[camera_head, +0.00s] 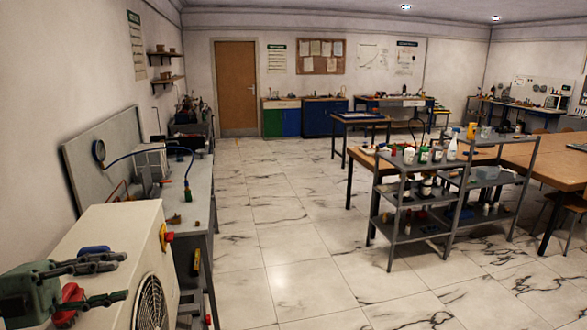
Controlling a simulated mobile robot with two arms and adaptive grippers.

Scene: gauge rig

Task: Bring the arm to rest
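My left gripper (124,277) is at the lower left, over the top of a white cabinet (110,235) with a round fan grille (150,303). Its two dark fingers are spread apart, with nothing visible between the tips. A green body (30,290) is behind the fingers, at the left edge. A blue part (93,249) shows just beyond the upper finger, and a red part (70,293) shows by the lower finger. I cannot tell whether the fingers touch either. My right gripper is out of view.
A red knob (166,237) juts from the cabinet's corner. A grey bench (200,195) with a blue hose (135,155) stands behind it along the left wall. A grey shelf cart (400,235) with bottles stands right of centre. The marble floor (290,250) between is clear.

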